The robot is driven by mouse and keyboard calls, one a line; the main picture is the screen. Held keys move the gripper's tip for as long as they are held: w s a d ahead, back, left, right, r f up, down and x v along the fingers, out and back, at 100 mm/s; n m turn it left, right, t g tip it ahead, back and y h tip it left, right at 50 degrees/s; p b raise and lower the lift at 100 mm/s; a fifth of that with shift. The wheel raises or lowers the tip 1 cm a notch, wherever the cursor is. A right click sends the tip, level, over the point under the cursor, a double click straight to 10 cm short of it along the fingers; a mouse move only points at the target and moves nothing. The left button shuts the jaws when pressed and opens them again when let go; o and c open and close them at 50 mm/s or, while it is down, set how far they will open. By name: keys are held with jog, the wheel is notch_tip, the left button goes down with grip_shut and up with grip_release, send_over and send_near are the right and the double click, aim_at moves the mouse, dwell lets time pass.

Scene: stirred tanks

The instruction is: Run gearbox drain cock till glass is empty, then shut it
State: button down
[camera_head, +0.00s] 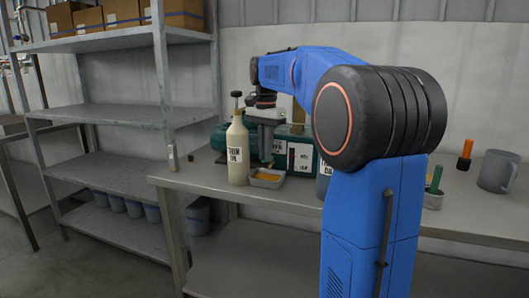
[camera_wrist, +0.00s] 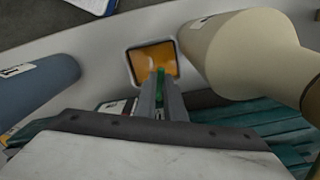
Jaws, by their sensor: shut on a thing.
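The teal gearbox (camera_head: 220,138) stands on the bench, partly hidden behind my arm; its ribbed casing (camera_wrist: 262,145) also shows in the wrist view. My gripper (camera_head: 266,157) points down in front of it. In the wrist view my gripper (camera_wrist: 160,80) is shut on a small green piece, apparently the drain cock handle (camera_wrist: 160,74). A small square tray (camera_head: 265,182) sits below, with amber oil in it; the tray (camera_wrist: 131,67) is just beyond the fingertips in the wrist view. I cannot make out the sight glass level or any oil stream.
A cream oil bottle (camera_head: 238,155) stands close left of my gripper; the wrist view shows the bottle (camera_wrist: 235,55) beside the fingers. A blue-grey bottle (camera_wrist: 38,85) is on the other side. A grey mug (camera_head: 497,171) stands far right. Shelving (camera_head: 110,118) is at left.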

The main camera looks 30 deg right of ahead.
dwell(0.4)
jog(key=c, duration=1.8)
grip_release()
jog(key=shift+c, duration=0.2)
jog(key=shift+r, duration=0.1)
notch_tip(320, 180, up, 17)
jog(key=shift+r, duration=0.1)
